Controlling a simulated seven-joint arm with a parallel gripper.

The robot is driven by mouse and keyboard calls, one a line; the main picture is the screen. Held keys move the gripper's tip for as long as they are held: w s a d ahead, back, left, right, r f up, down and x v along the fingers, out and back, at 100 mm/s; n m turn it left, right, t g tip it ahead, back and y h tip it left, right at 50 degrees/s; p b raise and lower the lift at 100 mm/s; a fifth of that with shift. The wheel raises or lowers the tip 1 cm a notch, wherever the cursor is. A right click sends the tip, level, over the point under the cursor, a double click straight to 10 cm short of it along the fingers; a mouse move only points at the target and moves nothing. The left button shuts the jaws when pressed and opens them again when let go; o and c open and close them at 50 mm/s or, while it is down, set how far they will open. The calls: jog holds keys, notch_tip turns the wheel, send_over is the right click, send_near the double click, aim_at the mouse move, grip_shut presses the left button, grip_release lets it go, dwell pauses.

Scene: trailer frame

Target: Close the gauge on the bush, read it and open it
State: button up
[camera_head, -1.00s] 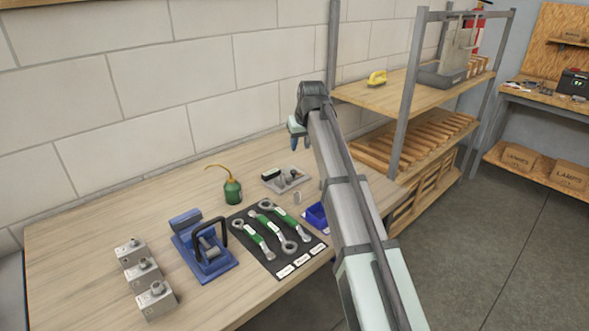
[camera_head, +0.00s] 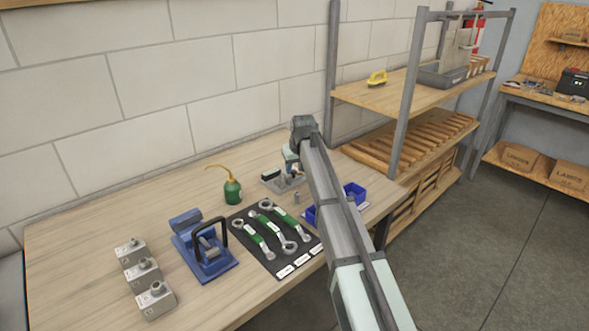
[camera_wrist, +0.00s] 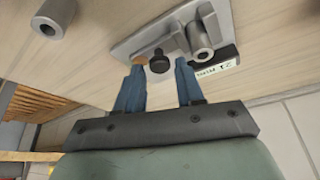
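The gauge fixture, a grey plate with a black part and metal posts (camera_head: 270,185), lies on the bench near the wall. In the wrist view its plate (camera_wrist: 128,47) carries a grey hollow cylinder (camera_wrist: 201,40), a black knob and a copper-coloured round part. A loose grey bush-like cylinder (camera_head: 296,198) stands on the bench in front of the plate; a hollow cylinder also shows at the wrist view's upper left (camera_wrist: 52,18). My gripper (camera_wrist: 160,68) is open, its blue fingers apart and pointing at the black knob. Contact cannot be told. My gripper (camera_head: 291,171) partly hides the plate in the head view.
A green oil can (camera_head: 232,191) stands left of the fixture. Wrenches lie on a dark mat (camera_head: 254,252). A blue clamp-like device (camera_head: 205,262), grey blocks (camera_head: 143,272) and blue bins (camera_head: 354,191) stand around. The bench's left rear is clear.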

aim_at(300, 176)
jog(key=shift+w+a+f, duration=0.1)
jog(key=shift+w+f, duration=0.05)
jog(key=shift+f, duration=0.3)
jog(key=shift+c, duration=0.2)
grip_shut()
jog(key=shift+w+d, duration=1)
jog(key=shift+o, duration=0.2)
grip_release()
jog(key=shift+w+d, duration=0.1)
